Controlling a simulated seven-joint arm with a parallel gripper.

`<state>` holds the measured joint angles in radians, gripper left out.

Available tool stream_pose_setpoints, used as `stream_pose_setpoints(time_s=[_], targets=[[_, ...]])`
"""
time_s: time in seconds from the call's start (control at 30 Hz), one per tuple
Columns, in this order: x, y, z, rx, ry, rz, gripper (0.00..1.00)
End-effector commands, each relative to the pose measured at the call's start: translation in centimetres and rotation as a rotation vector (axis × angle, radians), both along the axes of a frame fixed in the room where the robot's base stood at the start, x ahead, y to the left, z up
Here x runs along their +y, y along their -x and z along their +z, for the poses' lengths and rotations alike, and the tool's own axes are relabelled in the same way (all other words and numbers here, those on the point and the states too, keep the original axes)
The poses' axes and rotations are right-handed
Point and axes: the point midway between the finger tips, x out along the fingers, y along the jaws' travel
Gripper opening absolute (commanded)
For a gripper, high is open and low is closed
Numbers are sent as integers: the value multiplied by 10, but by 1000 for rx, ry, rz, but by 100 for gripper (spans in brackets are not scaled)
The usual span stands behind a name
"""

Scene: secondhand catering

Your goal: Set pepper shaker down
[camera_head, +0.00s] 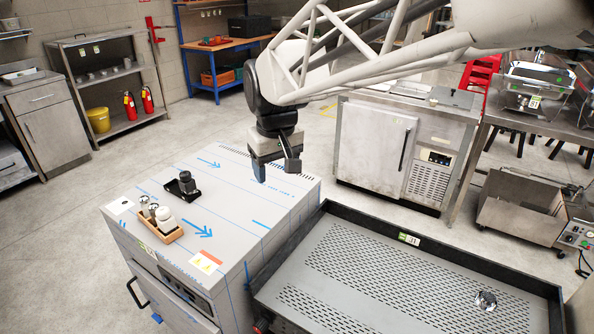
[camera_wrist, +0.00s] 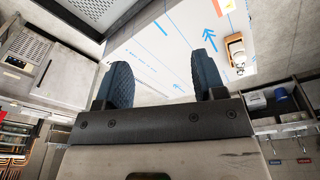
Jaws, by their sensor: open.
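My gripper (camera_head: 275,170) is open over the far right part of the white-topped cabinet (camera_head: 255,205). Its two blue fingers stand apart in the wrist view (camera_wrist: 166,75), with nothing between them. A wooden tray (camera_head: 161,232) near the cabinet's front left holds small shakers (camera_head: 153,211) with metal tops and a white piece (camera_head: 165,220). A small black tray (camera_head: 176,190) behind it holds a dark, upright item (camera_head: 186,182). I cannot tell which item is the pepper shaker. The wooden tray (camera_wrist: 231,38) also shows in the wrist view, well beyond the fingers.
A dark-rimmed perforated metal basin (camera_head: 400,285) stands right of the cabinet, with a small shiny item (camera_head: 486,300) in it. The cabinet top's middle is clear. A steel refrigerated unit (camera_head: 375,145) stands behind.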

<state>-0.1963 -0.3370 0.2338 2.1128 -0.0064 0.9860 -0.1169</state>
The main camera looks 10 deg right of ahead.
Motion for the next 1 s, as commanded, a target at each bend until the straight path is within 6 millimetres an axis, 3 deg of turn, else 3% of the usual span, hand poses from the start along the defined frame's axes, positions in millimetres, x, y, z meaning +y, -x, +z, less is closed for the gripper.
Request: stream_pose_setpoints(time_s=[0.3,0.6,0.8,1.0], targets=[[-60,99,-10,-42,-16,-157,63],[-94,180,-35,-73,-25,-287,63],[-102,205,-46,-85,-29,-328,63],[-103,209,-49,-84,-30,-335,63]])
